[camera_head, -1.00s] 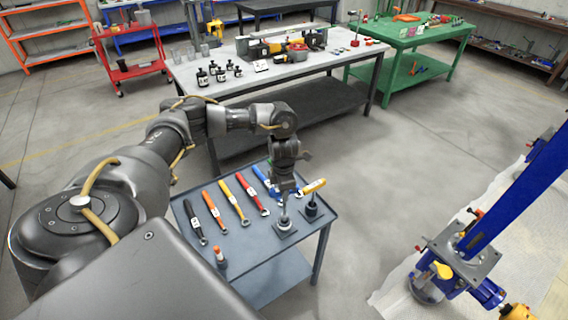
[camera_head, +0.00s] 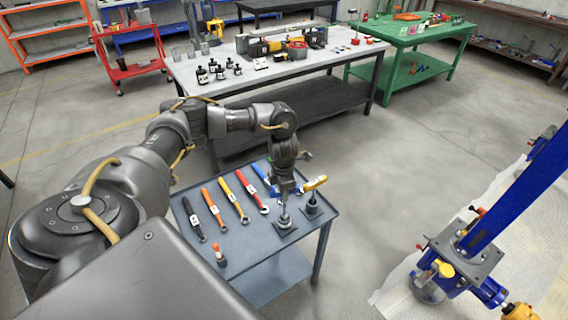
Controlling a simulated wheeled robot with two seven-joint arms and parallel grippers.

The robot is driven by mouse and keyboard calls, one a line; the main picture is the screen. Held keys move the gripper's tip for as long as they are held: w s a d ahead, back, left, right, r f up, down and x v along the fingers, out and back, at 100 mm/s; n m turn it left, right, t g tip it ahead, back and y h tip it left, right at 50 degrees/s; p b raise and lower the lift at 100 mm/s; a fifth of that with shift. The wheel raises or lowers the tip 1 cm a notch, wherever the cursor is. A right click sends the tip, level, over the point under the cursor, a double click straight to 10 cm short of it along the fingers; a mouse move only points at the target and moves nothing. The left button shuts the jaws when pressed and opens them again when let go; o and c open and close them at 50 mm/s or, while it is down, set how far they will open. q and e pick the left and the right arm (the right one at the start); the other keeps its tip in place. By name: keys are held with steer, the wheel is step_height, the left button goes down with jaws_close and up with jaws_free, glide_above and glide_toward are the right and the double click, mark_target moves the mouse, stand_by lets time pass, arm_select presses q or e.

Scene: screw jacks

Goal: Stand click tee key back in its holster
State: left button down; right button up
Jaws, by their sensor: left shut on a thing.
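My left gripper (camera_head: 284,196) is shut on the tee key, above the right part of a grey-blue trolley. Its fingers hide most of the key's upper part. A thin shaft (camera_head: 284,209) runs down from the fingers to a dark round holster on a square plate (camera_head: 285,225). I cannot tell how deep the shaft sits in the holster. A second dark holster (camera_head: 312,206) stands close to the right, with a yellow-orange handle (camera_head: 316,183) above it. My right gripper is not in view.
The trolley top (camera_head: 262,241) also bears black, orange, yellow, red and blue-handled wrenches and a small orange-topped item (camera_head: 220,255). A blue jack column (camera_head: 515,195) stands at right on a pale mat. A bench (camera_head: 190,72) and green table (camera_head: 425,38) stand behind.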

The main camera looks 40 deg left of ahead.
arm_select(q)
steer(key=shift+f+b, duration=1.6)
steer(key=shift+f, duration=0.4)
steer(key=c, duration=1.2)
jaws_free()
steer(key=shift+r, duration=0.15)
steer(key=shift+r, duration=0.3)
step_height(320, 180, up, 10)
